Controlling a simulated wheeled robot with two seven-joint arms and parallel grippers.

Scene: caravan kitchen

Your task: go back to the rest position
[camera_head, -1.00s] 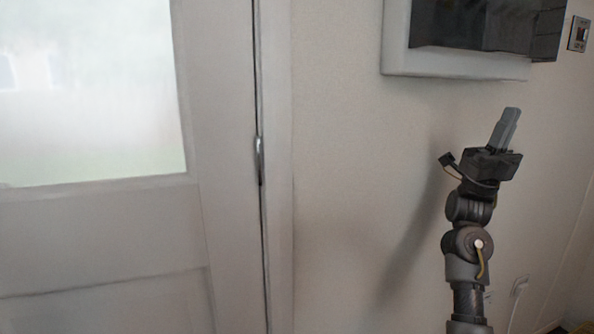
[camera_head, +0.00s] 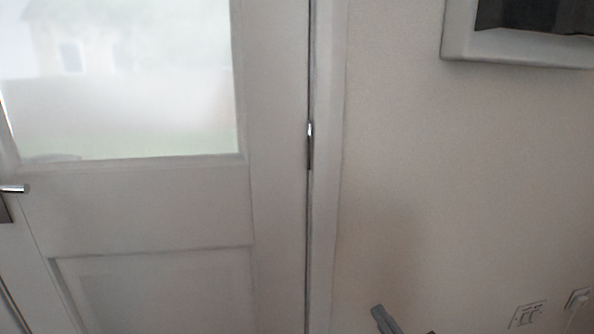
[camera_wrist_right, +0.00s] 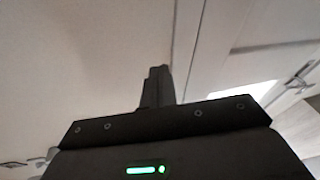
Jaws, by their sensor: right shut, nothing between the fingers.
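My right gripper (camera_head: 384,318) shows only as grey fingertips at the bottom edge of the head view, in front of the pale wall. The rest of the right arm is below the frame. In the right wrist view, the right gripper's fingers (camera_wrist_right: 156,86) stand together above the dark gripper body, shut with nothing between them. They appear clear of the wall and the door. My left gripper is in neither view.
A pale door (camera_head: 150,215) with a frosted window (camera_head: 120,90) and a metal handle (camera_head: 14,188) fills the left. A white-framed opening (camera_head: 520,47) is at the upper right. Wall sockets (camera_head: 527,313) are at the lower right. The wall (camera_head: 420,150) between is bare.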

